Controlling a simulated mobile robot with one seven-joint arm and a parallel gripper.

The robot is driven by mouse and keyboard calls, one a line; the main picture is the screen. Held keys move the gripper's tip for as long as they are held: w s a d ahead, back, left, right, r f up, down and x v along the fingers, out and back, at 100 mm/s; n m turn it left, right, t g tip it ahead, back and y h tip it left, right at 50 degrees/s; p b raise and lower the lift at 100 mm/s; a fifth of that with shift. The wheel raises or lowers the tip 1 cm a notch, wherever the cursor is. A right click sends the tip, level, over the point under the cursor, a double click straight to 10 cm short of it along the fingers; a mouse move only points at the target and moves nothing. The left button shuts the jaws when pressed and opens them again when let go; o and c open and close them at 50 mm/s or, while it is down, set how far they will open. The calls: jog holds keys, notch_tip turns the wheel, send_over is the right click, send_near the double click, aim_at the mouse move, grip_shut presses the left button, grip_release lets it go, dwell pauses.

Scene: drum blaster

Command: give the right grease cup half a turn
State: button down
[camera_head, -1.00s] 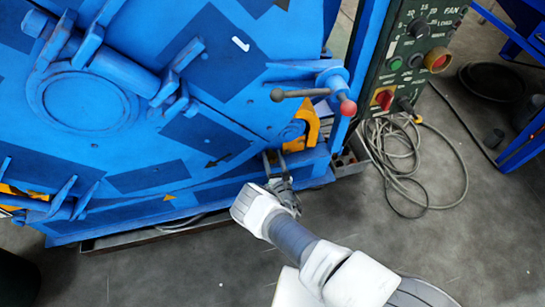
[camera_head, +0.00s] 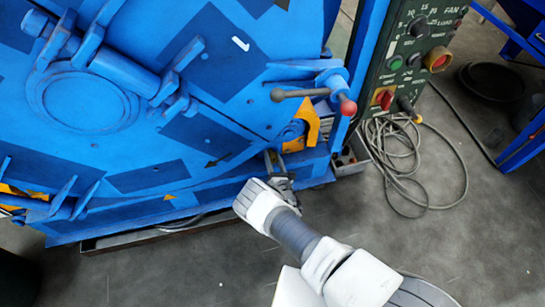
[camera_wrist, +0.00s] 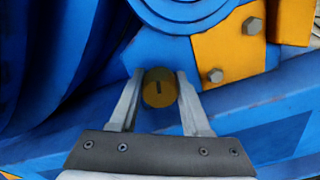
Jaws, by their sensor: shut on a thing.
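The right grease cup (camera_wrist: 159,88) is a round brass-coloured cap with a short dark slot on its face, upright in the wrist view. It sits low on the blue machine, just below the orange bracket (camera_wrist: 225,50). My gripper (camera_wrist: 159,92) has one finger on each side of the cup and is shut on it. In the head view my gripper (camera_head: 272,160) is at the machine's lower right edge. The cup cannot be made out there behind the fingers.
The blue drum blaster (camera_head: 150,120) fills the left and middle. A lever with a red knob (camera_head: 347,107) sticks out above my gripper. A control panel (camera_head: 415,60) stands at right, with looped cable (camera_head: 395,155) on the floor. The floor at lower right is open.

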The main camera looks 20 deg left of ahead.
jog(key=m, duration=0.4)
jog(key=shift+m, duration=0.3)
jog(key=m, duration=0.4)
jog(key=shift+m, duration=0.3)
jog(key=m, duration=0.4)
jog(key=shift+f+m, duration=0.1)
jog(key=shift+m, duration=0.2)
jog(key=m, duration=0.3)
jog(key=shift+w+m, duration=0.1)
jog(key=shift+m, duration=0.2)
jog(key=m, duration=0.4)
jog(key=shift+m, duration=0.3)
jog(key=m, duration=0.9)
jog(key=shift+a+f+m, duration=0.1)
jog(key=shift+m, duration=1.7)
